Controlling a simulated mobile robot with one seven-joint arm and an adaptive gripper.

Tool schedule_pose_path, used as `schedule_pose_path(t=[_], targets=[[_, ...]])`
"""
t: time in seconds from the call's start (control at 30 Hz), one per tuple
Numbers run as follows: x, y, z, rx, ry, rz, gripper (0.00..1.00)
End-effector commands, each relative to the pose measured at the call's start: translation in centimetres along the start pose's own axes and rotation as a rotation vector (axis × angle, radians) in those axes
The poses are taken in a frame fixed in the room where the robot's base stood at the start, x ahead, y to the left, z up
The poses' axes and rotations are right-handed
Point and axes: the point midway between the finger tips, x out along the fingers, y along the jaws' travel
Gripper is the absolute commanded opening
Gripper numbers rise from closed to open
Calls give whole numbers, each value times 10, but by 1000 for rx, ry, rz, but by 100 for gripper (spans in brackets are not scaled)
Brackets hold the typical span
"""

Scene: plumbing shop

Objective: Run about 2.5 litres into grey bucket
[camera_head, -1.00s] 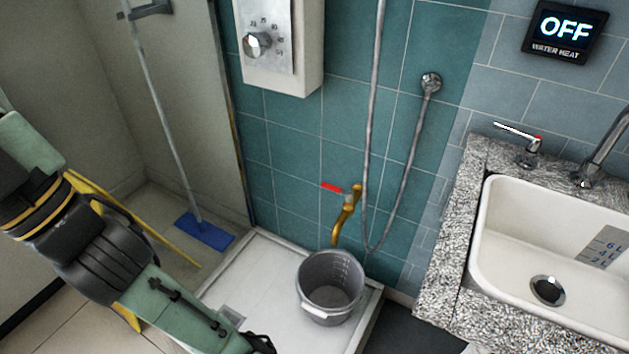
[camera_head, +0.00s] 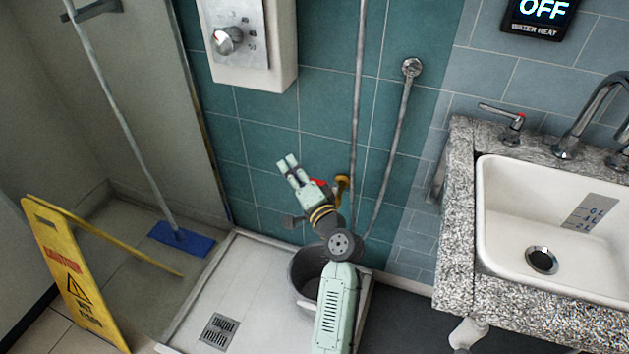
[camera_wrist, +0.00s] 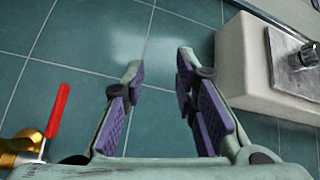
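The grey bucket (camera_head: 303,277) stands upright on the white shower tray, largely hidden behind my arm; its inside is mostly covered. The brass tap (camera_head: 342,186) is on the teal wall above it, with its red lever (camera_head: 319,184) partly behind my gripper (camera_head: 288,160). In the wrist view the red lever (camera_wrist: 59,112) and brass tap body (camera_wrist: 20,149) are at lower left, outside my fingers. My gripper (camera_wrist: 160,64) is open and empty, pointing at the tiles up and left of the tap. Whether water runs cannot be seen.
A heater box with a dial (camera_head: 232,42) hangs above left, also close at right in the wrist view (camera_wrist: 255,65). A shower hose (camera_head: 355,110) hangs beside the tap. The sink (camera_head: 500,220) is right; a yellow sign (camera_head: 75,280) and blue mop (camera_head: 182,239) are left.

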Motion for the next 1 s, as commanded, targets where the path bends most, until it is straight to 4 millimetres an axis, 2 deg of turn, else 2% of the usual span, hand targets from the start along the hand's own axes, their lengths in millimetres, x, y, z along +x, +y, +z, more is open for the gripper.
schedule_pose_path(t=[0.03, 0.13, 0.23, 0.33, 0.47, 0.8, 1.0], targets=[[-22, 31, -13, 77, 19, 39, 26], [-58, 72, -28, 202, 46, 78, 26], [-81, 95, -35, 283, 65, 93, 26], [-90, 104, -38, 319, 73, 98, 26], [-80, 105, -39, 325, 73, 97, 26], [-16, 110, -42, 321, 72, 97, 26], [8, 114, -44, 320, 74, 98, 26]])
